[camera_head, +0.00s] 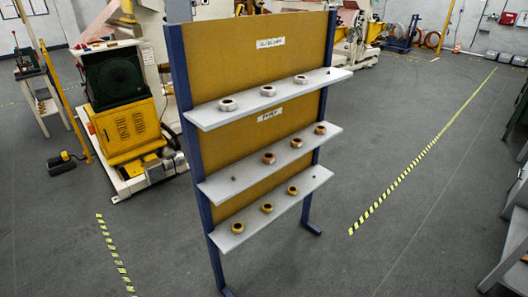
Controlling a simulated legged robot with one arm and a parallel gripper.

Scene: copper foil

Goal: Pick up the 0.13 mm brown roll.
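A rack with blue posts and a tan back panel (245,65) stands in the middle of the view. Its middle shelf (250,178) holds three brown rolls: a left one (268,158), a middle one (296,143) and a right one (320,129). The top shelf (210,117) holds three silvery rolls (268,90). The bottom shelf (250,228) holds three yellowish rolls (267,208). Labels on the panel (270,114) are too small to read, so I cannot tell which roll is 0.13 mm. My gripper is not in view.
A small dark peg (233,178) stands at the middle shelf's left end. A yellow and black machine (125,125) stands behind left of the rack. Striped tape (400,180) runs along the open floor at right. Grey furniture (512,245) stands at the right edge.

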